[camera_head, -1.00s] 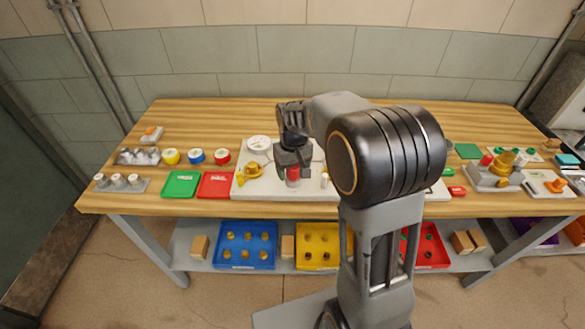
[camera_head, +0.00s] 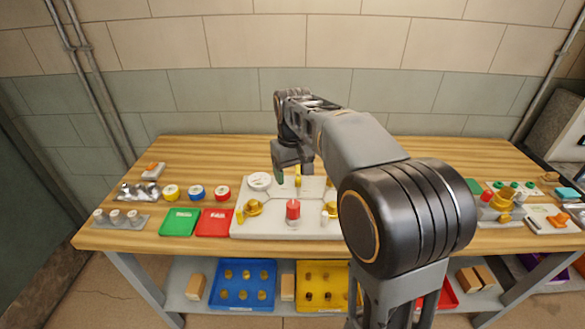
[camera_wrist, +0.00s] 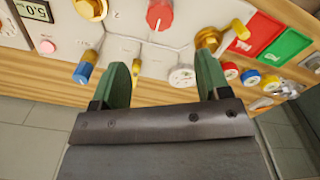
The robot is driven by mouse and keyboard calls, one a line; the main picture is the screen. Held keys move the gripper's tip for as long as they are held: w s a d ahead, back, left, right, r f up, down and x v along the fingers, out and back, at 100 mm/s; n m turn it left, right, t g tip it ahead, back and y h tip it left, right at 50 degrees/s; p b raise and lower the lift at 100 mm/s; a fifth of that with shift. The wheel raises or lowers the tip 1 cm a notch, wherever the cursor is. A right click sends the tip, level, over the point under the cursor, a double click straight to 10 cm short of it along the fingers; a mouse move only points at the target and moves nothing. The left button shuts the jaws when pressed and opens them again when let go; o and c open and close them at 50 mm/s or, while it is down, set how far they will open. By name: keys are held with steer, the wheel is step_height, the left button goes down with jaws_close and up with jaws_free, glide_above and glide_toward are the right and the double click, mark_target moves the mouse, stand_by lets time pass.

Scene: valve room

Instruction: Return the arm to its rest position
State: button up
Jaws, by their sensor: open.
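My gripper (camera_head: 291,176) hangs above the white valve board (camera_head: 270,231) in the head view, apart from it. In the wrist view its two green fingers (camera_wrist: 165,85) stand apart with nothing between them. A red knob (camera_head: 293,210) stands on the board below the gripper; it also shows in the wrist view (camera_wrist: 159,14). My arm reaches in from the lower right and hides the right part of the board.
A wooden workbench (camera_head: 190,149) carries green (camera_head: 179,221) and red (camera_head: 213,222) trays, coloured round parts and metal fittings (camera_head: 140,191). Blue (camera_head: 242,285) and yellow (camera_head: 322,287) bins stand on the lower shelf. The air above the bench's left is free.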

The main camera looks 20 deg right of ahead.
steer(key=shift+r, duration=0.5)
steer(key=shift+m+t, duration=0.3)
steer(key=shift+m, duration=0.1)
steer(key=f, duration=0.1)
steer(key=s+f, duration=0.1)
steer(key=f, duration=0.2)
steer(key=shift+s, duration=0.25)
steer(key=s+f+m+t, duration=0.1)
steer(key=s+f+t, duration=0.2)
steer(key=s, duration=1.2)
steer(key=shift+s+a+f, duration=0.15)
steer(key=shift+s+f, duration=0.1)
steer(key=shift+s, duration=0.05)
